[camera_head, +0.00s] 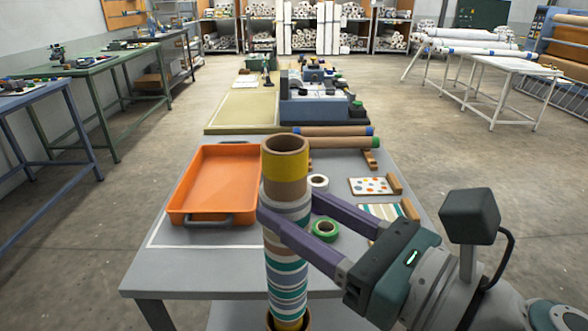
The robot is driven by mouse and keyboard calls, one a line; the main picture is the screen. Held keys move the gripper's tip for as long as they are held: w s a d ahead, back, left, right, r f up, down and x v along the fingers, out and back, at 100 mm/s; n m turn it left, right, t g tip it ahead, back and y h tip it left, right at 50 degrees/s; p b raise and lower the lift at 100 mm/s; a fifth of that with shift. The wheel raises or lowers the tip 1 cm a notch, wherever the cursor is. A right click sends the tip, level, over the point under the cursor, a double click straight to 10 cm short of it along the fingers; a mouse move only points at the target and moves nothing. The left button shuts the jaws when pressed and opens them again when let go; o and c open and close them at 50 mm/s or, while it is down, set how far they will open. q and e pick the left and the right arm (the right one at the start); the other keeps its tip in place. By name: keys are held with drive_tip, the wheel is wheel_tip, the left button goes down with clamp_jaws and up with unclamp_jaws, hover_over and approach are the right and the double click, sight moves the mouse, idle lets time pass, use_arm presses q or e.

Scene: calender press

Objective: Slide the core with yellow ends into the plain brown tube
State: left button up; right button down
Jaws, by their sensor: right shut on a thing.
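The core with yellow ends (287,235) stands nearly upright in front of the table, wrapped in grey, white, purple and teal stripes between bare brown bands. Its open yellow top end faces up. My right gripper (289,206) is shut on the core's upper part, one purple finger on each side. At the bottom edge of the picture, a brown rim (270,321) shows around the core's lower yellow end. It looks like the mouth of the plain brown tube; the rest is cut off, and I cannot tell how deep the core sits. My left gripper is not in view.
The grey table (190,270) holds an orange tray (182,187), a green tape roll (325,229), a white roll (318,182), pattern cards (370,186) and brown tubes with blue (368,131) and green (376,142) ends. The table's front left is clear.

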sight(300, 267)
drive_tip(key=shift+f, duration=0.3)
drive_tip(key=shift+f+b, duration=1.85)
drive_tip(key=shift+f, duration=0.05)
drive_tip(key=shift+f, duration=0.1)
drive_tip(key=shift+f+b, duration=1.9)
drive_tip(key=shift+c, duration=1.1)
unclamp_jaws()
drive_tip(key=shift+r, duration=0.1)
